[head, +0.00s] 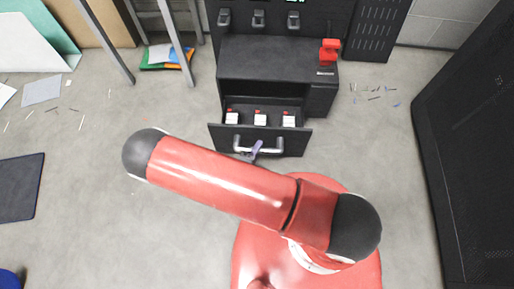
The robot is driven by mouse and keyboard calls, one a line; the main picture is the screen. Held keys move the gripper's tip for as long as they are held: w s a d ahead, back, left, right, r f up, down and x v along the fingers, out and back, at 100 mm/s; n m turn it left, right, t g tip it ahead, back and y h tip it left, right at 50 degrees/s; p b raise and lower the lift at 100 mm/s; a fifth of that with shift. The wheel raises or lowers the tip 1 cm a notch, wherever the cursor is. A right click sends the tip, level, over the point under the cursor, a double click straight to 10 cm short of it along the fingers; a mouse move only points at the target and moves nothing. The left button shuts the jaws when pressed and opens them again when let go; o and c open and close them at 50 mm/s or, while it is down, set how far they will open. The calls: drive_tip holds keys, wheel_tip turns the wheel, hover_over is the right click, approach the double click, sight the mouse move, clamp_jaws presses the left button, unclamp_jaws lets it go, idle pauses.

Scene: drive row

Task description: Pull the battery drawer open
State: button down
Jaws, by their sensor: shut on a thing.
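The battery drawer (220,139) is pulled partly out of the dark cabinet (265,57) at the top centre of the head view. Inside it stand several white batteries with red tops, such as the middle battery (260,119). A pale bar handle (272,150) crosses the drawer's front. My gripper (256,148) is small in the view, at the left-middle part of the handle, and is shut on it. My red arm hides part of the wrist, and the exact finger contact is too small to make out.
A red object (329,52) sits on the cabinet's right side. A tall black panel (470,130) stands at the right. A dark mat (20,187) lies at the left. Metal legs and folders (167,58) are at the upper left. Scraps litter the floor; the floor before the drawer is clear.

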drive_tip(key=c, duration=1.2)
unclamp_jaws()
drive_tip(key=shift+c, duration=0.2)
drive_tip(key=v, duration=0.7)
drive_tip(key=shift+s+a, duration=0.15)
drive_tip(key=shift+s, duration=0.15)
drive_tip(key=w+d+r+m+g+h+p, duration=0.1)
drive_tip(key=w+d+r+m+g, duration=0.2)
drive_tip(key=r+m, duration=0.6)
drive_tip(key=w+d+r+m+g+h+p, duration=0.1)
drive_tip(key=d+r+m+g, duration=0.3)
drive_tip(key=r+m+g, duration=0.35)
drive_tip(key=w+d+r+m+g+h+p, duration=0.1)
drive_tip(key=w+d+r+m+g, duration=0.15)
drive_tip(key=r+m, duration=0.7)
drive_tip(key=s+d+r+m+t+y, duration=0.1)
drive_tip(key=s+d+r+m+y, duration=0.1)
drive_tip(key=r+m, duration=0.5)
drive_tip(key=s+d+r+m+t+y+p, duration=0.1)
drive_tip(key=s+d+r+m+y, duration=0.2)
drive_tip(key=r+m, duration=0.4)
drive_tip(key=s+d+r+m+t+y+p, duration=0.1)
drive_tip(key=s+d+r+m+t+y, duration=0.1)
drive_tip(key=d+r+m+y, duration=0.2)
wheel_tip(320, 180, up, 4)
drive_tip(key=d+m, duration=0.1)
drive_tip(key=m, duration=0.5)
drive_tip(key=shift+s+f+y, duration=0.15)
drive_tip(key=shift+s+y, duration=0.05)
drive_tip(key=shift+y, duration=0.1)
